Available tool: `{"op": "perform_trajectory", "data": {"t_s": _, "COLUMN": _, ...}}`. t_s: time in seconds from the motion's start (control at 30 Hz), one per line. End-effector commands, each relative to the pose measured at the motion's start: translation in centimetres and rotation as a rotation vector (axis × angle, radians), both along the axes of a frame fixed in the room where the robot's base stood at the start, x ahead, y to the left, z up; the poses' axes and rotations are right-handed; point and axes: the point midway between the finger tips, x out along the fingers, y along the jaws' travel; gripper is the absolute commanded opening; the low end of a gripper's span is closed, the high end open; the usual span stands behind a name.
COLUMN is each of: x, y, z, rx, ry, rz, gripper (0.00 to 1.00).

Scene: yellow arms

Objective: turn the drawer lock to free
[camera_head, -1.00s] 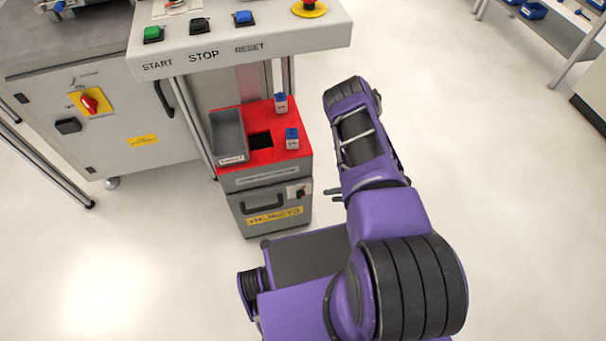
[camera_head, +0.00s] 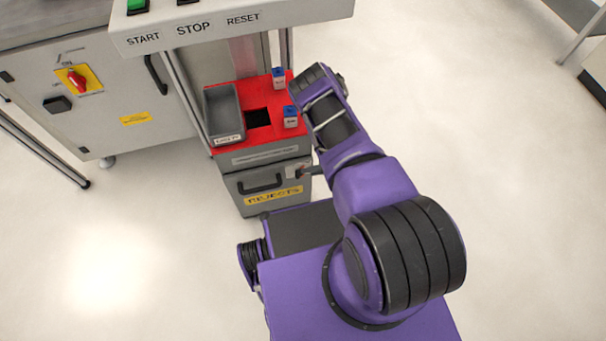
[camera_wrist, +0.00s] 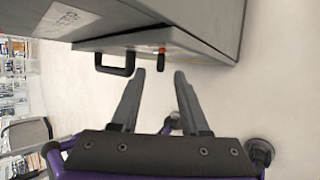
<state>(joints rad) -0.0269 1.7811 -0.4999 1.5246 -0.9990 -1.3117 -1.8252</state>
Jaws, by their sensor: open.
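The drawer lock (camera_head: 293,171) is a small pale plate with a dark knob at the right of the grey REJECTS drawer front (camera_head: 235,186). In the wrist view the lock's knob (camera_wrist: 162,54) shows as a small dark and orange piece sticking out from the drawer face, just beyond and between my fingertips. My gripper (camera_wrist: 159,78) is open, with one finger on each side of the knob's line and no visible contact. In the head view only dark finger parts (camera_head: 311,170) show beside the lock; my arm hides the rest. The knob's exact angle is too small to tell.
A dark drawer handle (camera_head: 262,183) is left of the lock and shows in the wrist view (camera_wrist: 115,63). On the red top (camera_head: 228,148) stand a grey bin (camera_head: 223,112) and two small blue-and-white blocks. A profile post stands left of the unit. Floor to the right is clear.

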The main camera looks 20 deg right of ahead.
Motion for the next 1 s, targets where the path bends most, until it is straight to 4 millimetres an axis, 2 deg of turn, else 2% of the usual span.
{"op": "perform_trajectory", "data": {"t_s": 0.1, "x": 0.8, "y": 1.4, "z": -1.8, "rx": 0.000, "ry": -0.001, "rz": 0.002, "gripper": 0.45}}
{"op": "perform_trajectory", "data": {"t_s": 0.3, "x": 1.7, "y": 2.8, "z": -3.2, "rx": 0.000, "ry": 0.001, "rz": -0.001, "gripper": 0.45}}
{"op": "perform_trajectory", "data": {"t_s": 0.67, "x": 2.0, "y": 3.1, "z": -3.5, "rx": -0.001, "ry": 0.000, "rz": -0.002, "gripper": 0.45}}
{"op": "perform_trajectory", "data": {"t_s": 0.77, "x": 2.0, "y": 3.1, "z": -3.5, "rx": -0.001, "ry": 0.001, "rz": -0.001, "gripper": 0.31}}
{"op": "perform_trajectory", "data": {"t_s": 0.93, "x": 2.0, "y": 3.1, "z": -3.5, "rx": -0.001, "ry": 0.000, "rz": -0.002, "gripper": 0.00}}
{"op": "perform_trajectory", "data": {"t_s": 1.0, "x": 2.0, "y": 3.1, "z": -3.5, "rx": -0.001, "ry": 0.000, "rz": -0.002, "gripper": 0.00}}
